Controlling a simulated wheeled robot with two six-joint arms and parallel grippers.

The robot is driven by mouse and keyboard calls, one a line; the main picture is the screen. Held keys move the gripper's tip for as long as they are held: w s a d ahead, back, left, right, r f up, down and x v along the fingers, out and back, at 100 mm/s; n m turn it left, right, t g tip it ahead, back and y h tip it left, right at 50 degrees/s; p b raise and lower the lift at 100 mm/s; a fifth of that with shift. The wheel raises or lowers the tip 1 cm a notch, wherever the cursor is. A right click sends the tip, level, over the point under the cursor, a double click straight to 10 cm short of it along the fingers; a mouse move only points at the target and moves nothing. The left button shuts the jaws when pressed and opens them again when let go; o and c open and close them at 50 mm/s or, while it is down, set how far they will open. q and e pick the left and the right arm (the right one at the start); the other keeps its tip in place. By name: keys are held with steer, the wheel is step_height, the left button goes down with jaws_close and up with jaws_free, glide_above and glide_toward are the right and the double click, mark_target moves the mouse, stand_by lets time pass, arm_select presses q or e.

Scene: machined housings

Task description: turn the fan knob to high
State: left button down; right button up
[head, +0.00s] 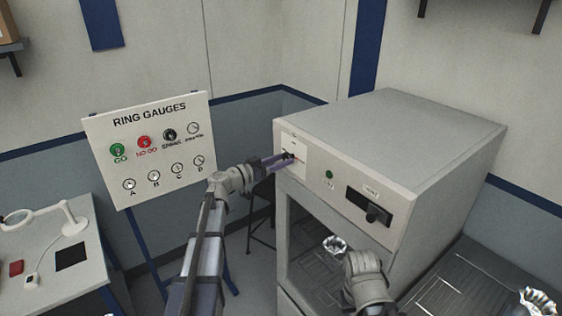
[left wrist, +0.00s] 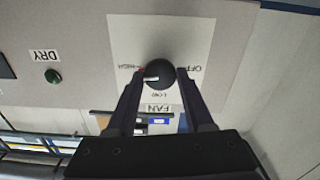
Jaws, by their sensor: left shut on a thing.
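The fan knob (left wrist: 158,73) is a round black knob on a white label plate, marked FAN, OFF, LOW and HIGH; the plate looks upside down in the left wrist view. A pale pointer mark on the knob faces left, toward the HIGH side. My left gripper (left wrist: 156,76) is shut on the knob, one finger on each side. In the head view my left gripper (head: 284,159) reaches the left end of the oven's front panel, where its fingers largely cover the knob. Part of my right arm shows at lower right, but I make out no right fingers.
The oven (head: 390,125) has a green button (head: 329,174), labelled DRY in the wrist view, and a dark panel switch (head: 376,214). A ring gauge board (head: 150,150) stands left of my left arm. A bench (head: 60,265) with a magnifier lamp is at far left.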

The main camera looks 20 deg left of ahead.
arm_select(q)
steer(key=shift+s+f+m, duration=0.1)
steer(key=shift+m, duration=0.5)
steer(key=shift+c, duration=1.5)
jaws_free()
steer(key=v, duration=0.7)
steer(key=shift+s+a, duration=0.25)
steer(key=shift+s, duration=0.05)
